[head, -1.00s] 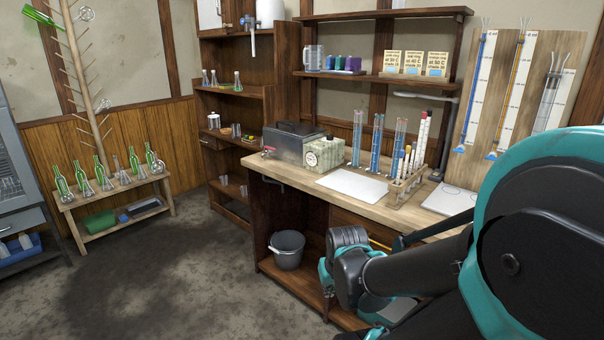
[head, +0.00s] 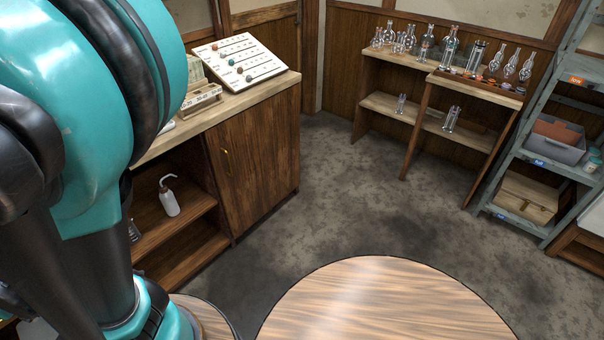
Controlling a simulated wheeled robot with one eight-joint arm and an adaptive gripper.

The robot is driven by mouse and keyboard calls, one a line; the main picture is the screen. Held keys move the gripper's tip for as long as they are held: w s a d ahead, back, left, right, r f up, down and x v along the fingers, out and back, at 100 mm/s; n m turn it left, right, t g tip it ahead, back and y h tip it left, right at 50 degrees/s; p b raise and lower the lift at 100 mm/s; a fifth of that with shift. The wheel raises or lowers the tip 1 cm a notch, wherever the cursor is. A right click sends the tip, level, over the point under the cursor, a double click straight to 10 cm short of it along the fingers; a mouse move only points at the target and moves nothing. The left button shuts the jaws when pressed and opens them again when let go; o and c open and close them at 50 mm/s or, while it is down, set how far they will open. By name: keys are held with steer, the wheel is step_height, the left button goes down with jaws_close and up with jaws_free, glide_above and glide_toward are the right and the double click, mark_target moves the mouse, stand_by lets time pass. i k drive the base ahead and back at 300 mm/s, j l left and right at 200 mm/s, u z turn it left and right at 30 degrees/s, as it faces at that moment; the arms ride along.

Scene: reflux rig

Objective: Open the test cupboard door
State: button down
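A brown wooden cupboard door (head: 262,158) closes the right end of the bench cabinet in the head view. It looks shut, flush with the cabinet front. A small brass-coloured knob or catch (head: 226,152) sits near its upper left edge. No label shows that this is the test cupboard. My arm fills the left side of the view and hides part of the bench and open shelves. My gripper does not show, so its fingers and its distance from the door cannot be told.
Open shelves (head: 150,241) left of the door hold a white wash bottle (head: 168,198). A sloped board (head: 238,58) stands on the bench. A round wooden table top (head: 385,305) is in front. Floor before the door is clear. A glassware bench (head: 405,62) and metal rack (head: 490,190) stand right.

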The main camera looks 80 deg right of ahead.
mark_target(254, 153)
steer(key=z, duration=2.55)
steer(key=k+z, duration=0.25)
steer(key=i+l, duration=0.05)
